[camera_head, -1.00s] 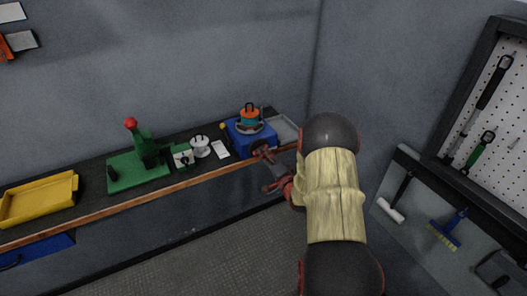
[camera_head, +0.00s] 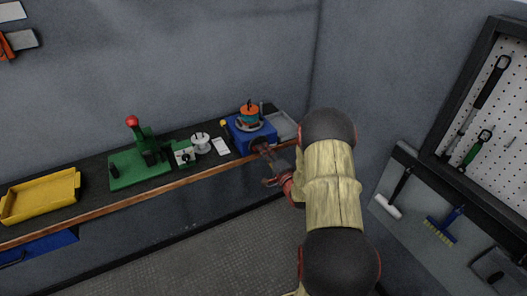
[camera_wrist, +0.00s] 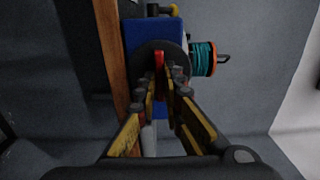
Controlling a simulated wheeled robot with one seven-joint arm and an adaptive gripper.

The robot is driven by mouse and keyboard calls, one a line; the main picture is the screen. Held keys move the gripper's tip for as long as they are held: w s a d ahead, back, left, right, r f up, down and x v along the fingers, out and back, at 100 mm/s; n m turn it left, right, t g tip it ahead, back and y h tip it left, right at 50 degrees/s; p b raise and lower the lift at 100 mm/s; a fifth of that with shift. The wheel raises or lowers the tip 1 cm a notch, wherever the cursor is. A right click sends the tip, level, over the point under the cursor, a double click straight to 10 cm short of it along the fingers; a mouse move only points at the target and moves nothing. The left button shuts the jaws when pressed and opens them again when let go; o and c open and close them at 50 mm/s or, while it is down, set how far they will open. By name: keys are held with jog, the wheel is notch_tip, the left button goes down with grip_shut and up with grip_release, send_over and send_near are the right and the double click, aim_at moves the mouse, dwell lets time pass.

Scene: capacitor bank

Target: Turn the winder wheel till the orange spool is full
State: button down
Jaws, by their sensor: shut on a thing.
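The winder has a blue body (camera_head: 240,137) and stands at the right end of the bench. The orange spool (camera_head: 249,110) sits on top with teal winding around it. In the wrist view the teal winding (camera_wrist: 202,59) shows on the right. The dark round winder wheel (camera_wrist: 147,57) is on the winder's front, with a red handle (camera_wrist: 159,62) on it. My gripper (camera_wrist: 162,82) is shut on the red handle, one finger on each side. In the head view my gripper (camera_head: 267,162) is at the wheel, small and partly hard to make out.
Left of the winder on the bench are a white card (camera_head: 221,146), a white spool (camera_head: 201,143), a green press (camera_head: 140,165) and a yellow tray (camera_head: 40,196). A grey tray (camera_head: 283,126) is at the right end. The bench's wooden edge (camera_wrist: 110,50) runs close beside my gripper.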

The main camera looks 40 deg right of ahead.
jog(key=c, duration=1.9)
grip_release()
jog(key=v, duration=1.2)
